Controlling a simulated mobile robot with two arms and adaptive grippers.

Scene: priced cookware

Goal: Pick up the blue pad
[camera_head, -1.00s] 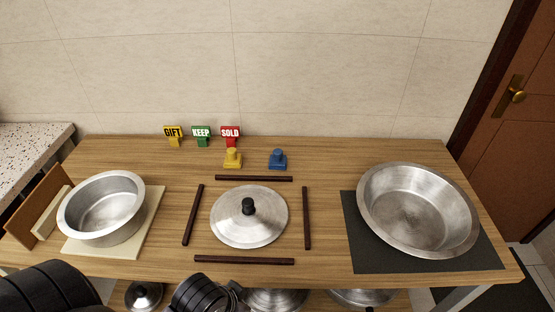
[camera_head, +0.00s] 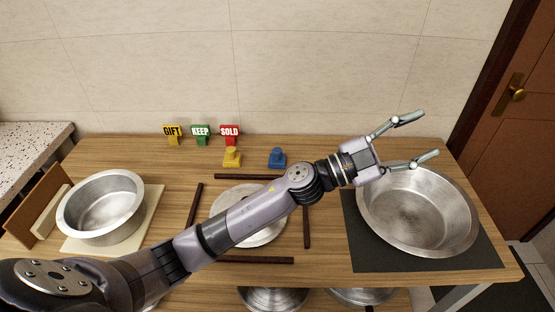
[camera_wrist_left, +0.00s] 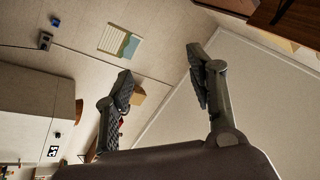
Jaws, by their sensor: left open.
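The blue pad (camera_head: 277,158) is a small blue block with a raised knob, near the back of the wooden table, right of a similar yellow one (camera_head: 232,157). My left gripper (camera_head: 425,137) is open and empty, its fingers spread above the back of the large metal pan at the right. It is to the right of the blue pad and apart from it. In the left wrist view the two open fingers (camera_wrist_left: 162,85) show with nothing between them; the blue pad is not seen there. My right gripper is not in view.
My left arm crosses over the round lid (camera_head: 235,205) and its dark bars. The large pan (camera_head: 430,215) sits on a dark mat (camera_head: 362,255). GIFT, KEEP and SOLD signs (camera_head: 201,132) stand at the back. A smaller pan (camera_head: 100,212) is at the left.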

